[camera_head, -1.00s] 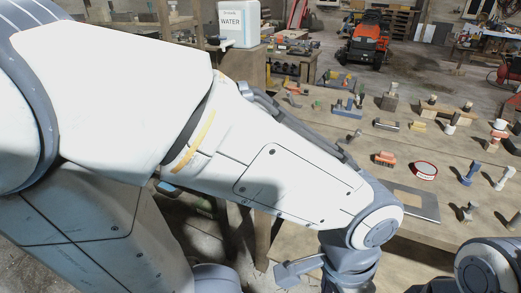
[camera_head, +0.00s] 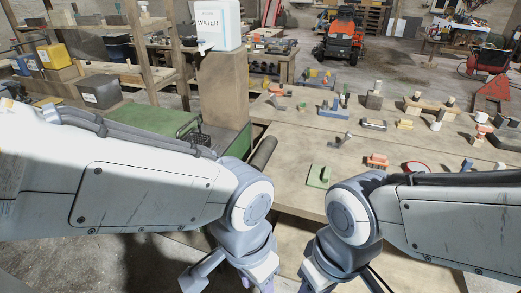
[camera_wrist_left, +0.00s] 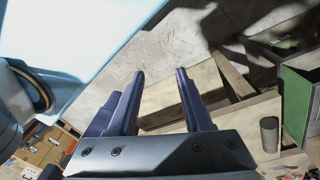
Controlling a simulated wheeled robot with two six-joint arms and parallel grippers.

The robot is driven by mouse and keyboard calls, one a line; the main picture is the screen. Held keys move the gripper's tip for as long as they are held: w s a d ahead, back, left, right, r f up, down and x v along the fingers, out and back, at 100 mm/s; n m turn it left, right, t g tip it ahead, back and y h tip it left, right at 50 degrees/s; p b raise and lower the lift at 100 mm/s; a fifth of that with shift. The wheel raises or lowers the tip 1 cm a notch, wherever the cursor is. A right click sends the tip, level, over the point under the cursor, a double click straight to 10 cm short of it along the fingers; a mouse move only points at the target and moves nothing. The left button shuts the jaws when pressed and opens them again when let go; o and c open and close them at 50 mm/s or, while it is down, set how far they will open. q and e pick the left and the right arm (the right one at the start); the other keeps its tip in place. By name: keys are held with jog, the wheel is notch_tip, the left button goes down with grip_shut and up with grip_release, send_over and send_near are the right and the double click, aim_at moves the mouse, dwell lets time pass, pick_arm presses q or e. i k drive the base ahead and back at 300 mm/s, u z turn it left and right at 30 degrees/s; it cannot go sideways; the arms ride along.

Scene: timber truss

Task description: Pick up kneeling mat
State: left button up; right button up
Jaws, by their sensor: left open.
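I cannot pick out a kneeling mat with certainty. A dark grey roll (camera_head: 263,152) lies at the left end of the timber workbench (camera_head: 290,165) in the head view; a grey cylinder (camera_wrist_left: 269,134) at the right of the left wrist view may be the same thing. My left gripper (camera_wrist_left: 160,75) is open and empty, its two dark fingers apart above the concrete floor and timber. In the head view my left wrist hangs down at bottom centre, clear of the roll. My right wrist hangs beside it, its fingers below the picture edge.
A green block with a handle (camera_head: 318,176) and several tools lie on the workbench. A green-topped cart (camera_head: 160,122) stands at left. A water container (camera_head: 219,25) sits on a post behind. Shelves (camera_head: 110,55) fill the back left.

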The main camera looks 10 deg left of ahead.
aim_at(259, 161)
jog(key=i, duration=1.45)
